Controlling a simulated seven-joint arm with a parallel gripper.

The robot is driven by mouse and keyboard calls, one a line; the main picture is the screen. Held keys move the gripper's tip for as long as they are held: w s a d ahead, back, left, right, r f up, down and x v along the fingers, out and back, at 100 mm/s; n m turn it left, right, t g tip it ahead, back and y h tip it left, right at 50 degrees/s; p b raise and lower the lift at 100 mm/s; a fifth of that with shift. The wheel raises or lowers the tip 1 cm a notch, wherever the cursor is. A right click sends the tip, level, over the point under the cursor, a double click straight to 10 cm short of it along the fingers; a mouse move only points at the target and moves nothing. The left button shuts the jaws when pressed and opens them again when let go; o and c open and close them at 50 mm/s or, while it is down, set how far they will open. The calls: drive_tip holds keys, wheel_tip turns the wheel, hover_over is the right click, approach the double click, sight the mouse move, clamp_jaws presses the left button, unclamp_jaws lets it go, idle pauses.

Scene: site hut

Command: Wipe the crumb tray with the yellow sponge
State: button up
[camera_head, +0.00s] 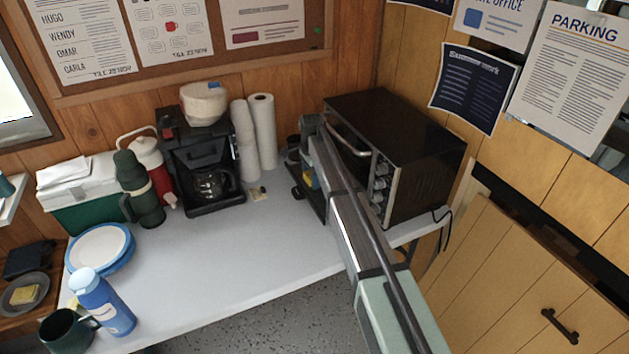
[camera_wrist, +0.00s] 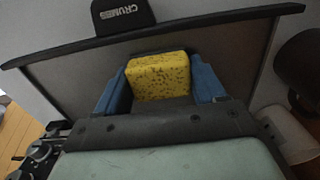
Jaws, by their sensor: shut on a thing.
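My gripper (camera_wrist: 161,78) is shut on the yellow sponge (camera_wrist: 158,70), with a blue finger on each side of it. The sponge has dark speckles. The crumb tray (camera_wrist: 230,24) lies beyond and around it in the wrist view, a grey pan with a dark rim and a tab lettered "CRUMBS". The sponge is over the tray's surface; whether it touches is hidden. In the head view the dark tray (camera_head: 312,203) juts out at the front of the black toaster oven (camera_head: 395,130). The sponge (camera_head: 308,181) shows there as a small yellow patch, partly covered by my arm.
A coffee maker (camera_head: 205,165), paper towel rolls (camera_head: 262,130) and a green flask (camera_head: 137,190) stand at the back. Plates (camera_head: 98,245), a blue bottle (camera_head: 100,300) and a mug (camera_head: 66,332) are at the left. The middle of the white table (camera_head: 230,260) is clear.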

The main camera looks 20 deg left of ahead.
sight(322, 197)
drive_tip(key=shift+w+a, duration=1.2)
drive_tip(key=shift+w+d, duration=0.1)
drive_tip(key=shift+w, duration=0.15)
drive_tip(key=shift+s+d, duration=4.1)
drive_tip(key=shift+s, duration=0.15)
drive_tip(key=shift+w+a, duration=4.2)
drive_tip(key=shift+w, duration=0.05)
wheel_tip(322, 197, up, 2)
drive_tip(key=shift+s+d+r, duration=0.1)
drive_tip(key=shift+r, duration=0.15)
wheel_tip(322, 197, up, 6)
drive_tip(key=shift+f, duration=0.15)
